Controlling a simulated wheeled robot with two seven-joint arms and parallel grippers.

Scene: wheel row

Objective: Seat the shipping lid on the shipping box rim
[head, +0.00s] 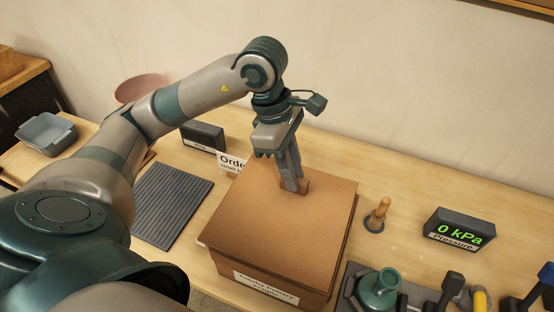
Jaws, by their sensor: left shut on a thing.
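The shipping lid (268,225) is a flat brown board with a small brown block handle (295,188) on top. It lies over the shipping box (265,287), a brown carton with a white printed label on its front. The lid covers the box opening and sticks out a little past the box at the left front corner. The rim is hidden under it, so I cannot tell whether the lid rests fully on it. My left gripper (291,183) points down and is shut on the lid's handle. My right gripper is not in view.
A ribbed dark mat (172,204) lies left of the box. A wooden-handled stamp (378,214) and a pressure display (459,230) reading 0 kPa stand at the right. A green flask (379,288) and dark-handled tools (450,290) crowd the front right. An order sign (231,163) stands behind the box.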

